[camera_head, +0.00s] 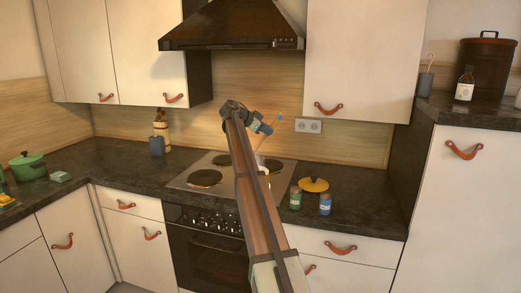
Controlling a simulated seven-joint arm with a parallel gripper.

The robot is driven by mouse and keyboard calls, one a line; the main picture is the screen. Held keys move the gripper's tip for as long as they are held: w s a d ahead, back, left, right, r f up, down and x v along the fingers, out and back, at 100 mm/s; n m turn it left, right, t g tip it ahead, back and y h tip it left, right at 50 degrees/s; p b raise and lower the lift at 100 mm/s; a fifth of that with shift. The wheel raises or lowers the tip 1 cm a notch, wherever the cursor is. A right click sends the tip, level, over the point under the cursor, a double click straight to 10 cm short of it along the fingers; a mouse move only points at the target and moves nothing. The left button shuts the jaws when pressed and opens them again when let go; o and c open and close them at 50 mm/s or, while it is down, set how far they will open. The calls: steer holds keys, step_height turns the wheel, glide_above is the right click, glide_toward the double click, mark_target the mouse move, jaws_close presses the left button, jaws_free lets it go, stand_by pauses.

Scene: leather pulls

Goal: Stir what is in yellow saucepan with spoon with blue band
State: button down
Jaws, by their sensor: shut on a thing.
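My gripper (264,128) is above the hob, shut on a thin spoon (279,118). A light blue end of the spoon sticks out above the jaws. The spoon slants down to the left, and its lower part is mostly behind my arm. I cannot make out its bowl. The yellow saucepan is almost wholly hidden behind my arm; only a small yellowish patch (266,171) shows at the arm's right edge over the hob. I cannot tell whether the spoon is inside the pan, or see the contents.
The hob (228,160) has dark plates, two clear on the left. Right of it are a yellow lid (314,185), a green jar (295,198) and a blue jar (325,204). A range hood (232,27) hangs above. A green pot (27,166) stands far left.

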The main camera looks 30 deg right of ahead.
steer(key=shift+w+d+r+m+h, duration=0.1)
steer(key=shift+w+r+m+h, duration=0.2)
steer(key=shift+w+r+h, duration=0.15)
steer(key=shift+s+f+m+g+h, duration=0.15)
steer(key=shift+m+g+h, duration=0.25)
steer(key=shift+h, duration=0.45)
steer(key=shift+d, duration=0.1)
step_height(320, 180, down, 11)
steer(key=shift+w+a, duration=0.4)
steer(key=shift+s+d, duration=0.1)
steer(key=shift+s, duration=0.05)
stand_by(0.5)
